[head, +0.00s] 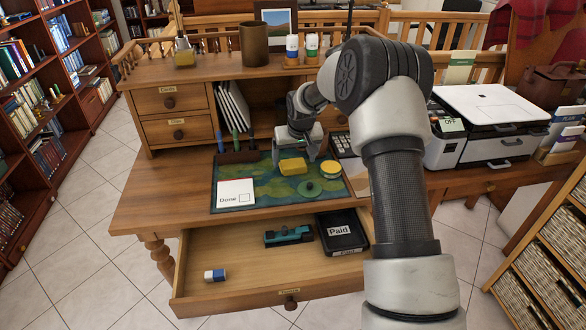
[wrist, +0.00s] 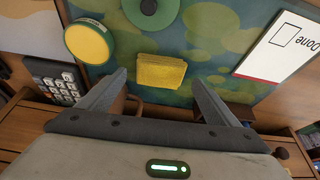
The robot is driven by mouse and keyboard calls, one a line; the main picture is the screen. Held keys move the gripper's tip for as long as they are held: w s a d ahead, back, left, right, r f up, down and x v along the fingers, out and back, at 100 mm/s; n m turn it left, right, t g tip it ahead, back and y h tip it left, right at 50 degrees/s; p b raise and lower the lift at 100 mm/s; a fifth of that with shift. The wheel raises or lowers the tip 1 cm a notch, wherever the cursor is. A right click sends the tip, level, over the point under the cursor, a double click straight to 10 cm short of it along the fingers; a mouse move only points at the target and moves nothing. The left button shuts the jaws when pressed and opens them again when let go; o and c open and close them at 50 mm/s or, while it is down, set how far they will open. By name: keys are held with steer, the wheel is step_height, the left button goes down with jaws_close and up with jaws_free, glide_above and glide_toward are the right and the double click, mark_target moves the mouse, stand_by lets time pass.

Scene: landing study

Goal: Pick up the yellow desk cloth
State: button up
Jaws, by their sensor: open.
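The yellow desk cloth (head: 292,165) is a small folded pad lying on the green and blue desk mat (head: 262,201). In the wrist view the cloth (wrist: 161,72) lies ahead of my gripper (wrist: 158,80), roughly centred between the two spread fingers. My gripper (head: 303,155) is open and empty, just behind the cloth in the head view. I cannot tell its exact height above the mat.
Near the cloth are a round yellow-topped tin (head: 329,170), a green disc with a knob (head: 309,189) and a "Done" card (head: 236,192). A calculator (wrist: 56,82) lies beside the mat. The open drawer (head: 230,291) holds a teal tool (head: 288,236) and a black "Paid" tray (head: 342,232).

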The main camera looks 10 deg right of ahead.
mark_target(293, 164)
steer(key=x, duration=0.3)
steer(key=shift+f, duration=0.1)
steer(key=shift+c, duration=0.4)
steer(key=c, duration=1)
steer(key=shift+c, duration=0.2)
step_height(293, 164, up, 10)
steer(key=shift+p, duration=0.75)
